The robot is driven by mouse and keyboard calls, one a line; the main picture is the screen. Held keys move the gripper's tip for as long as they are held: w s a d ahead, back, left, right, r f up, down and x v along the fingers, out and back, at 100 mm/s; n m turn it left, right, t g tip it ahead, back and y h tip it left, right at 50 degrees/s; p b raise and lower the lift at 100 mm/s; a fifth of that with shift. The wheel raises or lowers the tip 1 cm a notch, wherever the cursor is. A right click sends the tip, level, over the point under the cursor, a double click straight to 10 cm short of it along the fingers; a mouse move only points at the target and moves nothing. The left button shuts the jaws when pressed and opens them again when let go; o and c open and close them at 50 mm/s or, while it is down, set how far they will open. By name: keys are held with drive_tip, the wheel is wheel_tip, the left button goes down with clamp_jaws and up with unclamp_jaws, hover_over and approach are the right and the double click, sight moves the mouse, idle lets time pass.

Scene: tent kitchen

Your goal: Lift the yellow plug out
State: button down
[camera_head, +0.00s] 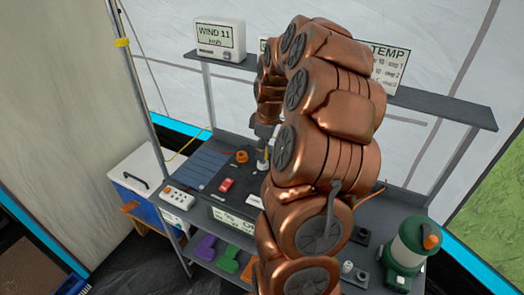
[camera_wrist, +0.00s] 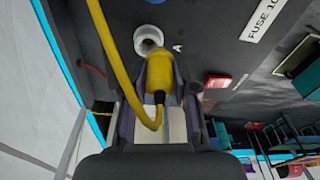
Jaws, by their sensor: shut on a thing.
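The yellow plug (camera_wrist: 160,78) is between the two fingers of my gripper (camera_wrist: 158,88) in the wrist view, and the gripper is shut on it. A round white socket ring (camera_wrist: 147,34) sits on the dark panel just beyond the plug's far end, by a letter A. Part of the ring's dark opening shows; I cannot tell how far the plug is from it. A yellow cable (camera_wrist: 108,48) loops past the plug's left side. In the head view my gripper (camera_head: 263,150) is over the panel box, and the plug is not clearly visible there.
A red switch (camera_head: 226,185) and an orange knob (camera_head: 242,156) are on the panel near my gripper. A white power strip (camera_head: 178,197) lies left, and a green lantern (camera_head: 409,250) stands right. A shelf (camera_head: 440,106) crosses above the bench.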

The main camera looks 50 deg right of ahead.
drive_tip(key=s+a+b, duration=0.1)
drive_tip(key=s+a, duration=0.2)
drive_tip(key=s+a+r+b, duration=0.1)
drive_tip(key=s+a, duration=0.2)
drive_tip(key=s, duration=0.1)
drive_tip(key=s+a+b, duration=0.2)
drive_tip(key=s+a, duration=0.1)
drive_tip(key=shift+s+a+r, duration=0.15)
drive_tip(key=shift+s+a, duration=0.1)
drive_tip(key=shift+a, duration=0.15)
